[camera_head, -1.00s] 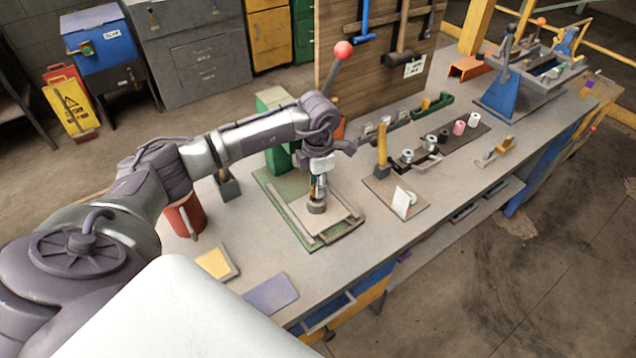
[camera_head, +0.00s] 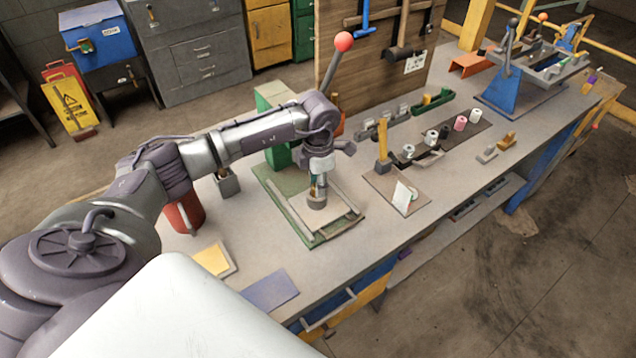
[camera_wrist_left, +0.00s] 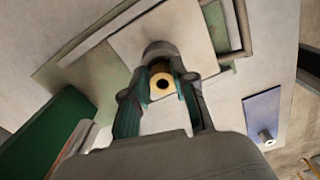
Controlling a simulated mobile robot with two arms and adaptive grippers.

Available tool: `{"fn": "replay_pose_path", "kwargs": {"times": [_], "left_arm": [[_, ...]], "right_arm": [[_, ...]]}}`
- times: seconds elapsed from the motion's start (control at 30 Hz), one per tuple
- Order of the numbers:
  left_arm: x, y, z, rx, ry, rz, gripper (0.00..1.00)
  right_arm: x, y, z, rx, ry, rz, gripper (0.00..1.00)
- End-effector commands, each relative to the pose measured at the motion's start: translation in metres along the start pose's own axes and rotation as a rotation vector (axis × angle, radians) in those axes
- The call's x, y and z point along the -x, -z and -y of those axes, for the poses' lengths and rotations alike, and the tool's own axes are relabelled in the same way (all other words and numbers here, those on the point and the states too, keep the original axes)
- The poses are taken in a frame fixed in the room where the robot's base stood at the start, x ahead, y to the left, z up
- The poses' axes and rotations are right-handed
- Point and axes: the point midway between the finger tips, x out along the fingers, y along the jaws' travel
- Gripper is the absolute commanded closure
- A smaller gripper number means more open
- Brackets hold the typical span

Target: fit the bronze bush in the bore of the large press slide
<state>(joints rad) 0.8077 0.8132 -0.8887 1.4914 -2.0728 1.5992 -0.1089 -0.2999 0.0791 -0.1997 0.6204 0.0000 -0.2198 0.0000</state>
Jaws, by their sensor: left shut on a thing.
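My left gripper (camera_head: 317,189) points down over the green-edged press base and is shut on the bronze bush. The bush (camera_wrist_left: 162,84) shows in the left wrist view as a tan ring with a dark hole, between the two fingers. A grey round part (camera_head: 317,201), apparently the large press slide, stands on the pale plate right under the fingertips. Its grey rim (camera_wrist_left: 158,48) shows just beyond the bush in the left wrist view. I cannot tell whether the bush is above the bore or partly in it. My right gripper is not in view.
A lever with a red ball (camera_head: 343,41) rises behind the gripper. A red can (camera_head: 184,213) stands left of the press base (camera_head: 318,241). Yellow and blue pads (camera_head: 271,290) lie in front. A wooden-handled stand (camera_head: 383,165) and several small cylinders are to the right.

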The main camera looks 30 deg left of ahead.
Motion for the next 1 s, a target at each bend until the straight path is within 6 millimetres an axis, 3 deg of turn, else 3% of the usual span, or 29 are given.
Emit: {"fn": "replay_pose_path", "kwargs": {"times": [0.5, 0.53, 0.67, 1.0], "left_arm": [[-0.0046, 0.0004, -0.0002, 0.001, 0.000, -0.001, 1.00], [-0.0046, 0.0004, -0.0002, 0.001, 0.000, -0.001, 0.68], [-0.0046, 0.0004, -0.0002, 0.001, 0.000, -0.001, 0.47], [-0.0031, 0.0000, -0.0001, 0.000, 0.000, 0.000, 0.44]], "right_arm": [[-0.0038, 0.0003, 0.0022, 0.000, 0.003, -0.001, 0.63], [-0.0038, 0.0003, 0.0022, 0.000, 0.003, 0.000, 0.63], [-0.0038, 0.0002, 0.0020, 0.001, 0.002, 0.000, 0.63], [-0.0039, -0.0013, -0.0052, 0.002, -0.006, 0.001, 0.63]]}}
